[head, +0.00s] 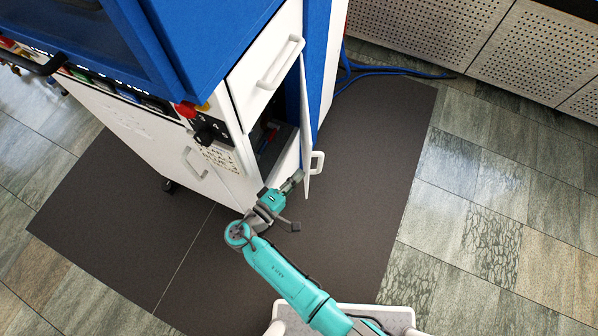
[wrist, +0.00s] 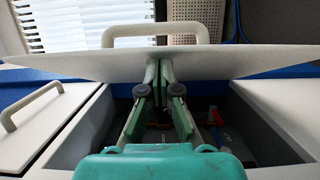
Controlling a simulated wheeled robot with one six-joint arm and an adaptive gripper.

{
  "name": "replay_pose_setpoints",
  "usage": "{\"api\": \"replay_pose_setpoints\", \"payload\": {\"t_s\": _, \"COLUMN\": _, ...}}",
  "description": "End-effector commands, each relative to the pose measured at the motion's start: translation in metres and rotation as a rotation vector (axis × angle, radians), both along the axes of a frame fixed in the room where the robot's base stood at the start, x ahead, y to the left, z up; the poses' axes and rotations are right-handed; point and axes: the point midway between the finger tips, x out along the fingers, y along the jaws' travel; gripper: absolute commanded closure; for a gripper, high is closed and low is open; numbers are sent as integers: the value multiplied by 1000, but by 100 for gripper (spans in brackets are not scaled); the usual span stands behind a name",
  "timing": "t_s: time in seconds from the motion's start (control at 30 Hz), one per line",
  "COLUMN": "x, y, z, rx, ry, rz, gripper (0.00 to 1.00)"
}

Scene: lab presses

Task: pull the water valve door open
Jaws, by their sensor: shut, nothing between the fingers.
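The water valve door (head: 306,140) is a white panel standing open at the machine's right side, seen nearly edge-on in the head view. Its white handle (head: 317,162) is on the outer face. In the wrist view the door (wrist: 225,64) spans the picture, with the handle (wrist: 155,33) beyond it. My gripper (head: 297,177) is shut and empty at the door's inner side, near its lower edge. In the wrist view its fingertips (wrist: 159,72) meet at the panel's inner face; I cannot tell whether they touch it. The dark compartment (wrist: 262,125) lies open below the fingers.
A red and blue part (wrist: 217,118) shows inside the compartment. A white drawer front (head: 266,65) with a handle is above the opening. Blue hoses (head: 385,73) lie on the floor behind. The dark mat (head: 375,190) right of the door is clear.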

Motion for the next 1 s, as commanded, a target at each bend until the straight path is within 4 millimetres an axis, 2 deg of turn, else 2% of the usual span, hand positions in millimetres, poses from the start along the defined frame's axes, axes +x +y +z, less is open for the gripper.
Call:
{"api": "replay_pose_setpoints", "payload": {"t_s": 0.57, "x": -1, "y": -4, "z": -1, "rx": -1, "ry": 1, "rz": 12, "gripper": 100}}
{"api": "replay_pose_setpoints", "payload": {"t_s": 0.77, "x": -1, "y": -21, "z": -1, "rx": -1, "ry": 2, "rz": 68, "gripper": 100}}
{"api": "replay_pose_setpoints", "payload": {"t_s": 1.0, "x": 3, "y": -56, "z": -1, "rx": 0, "ry": 3, "rz": 195, "gripper": 100}}
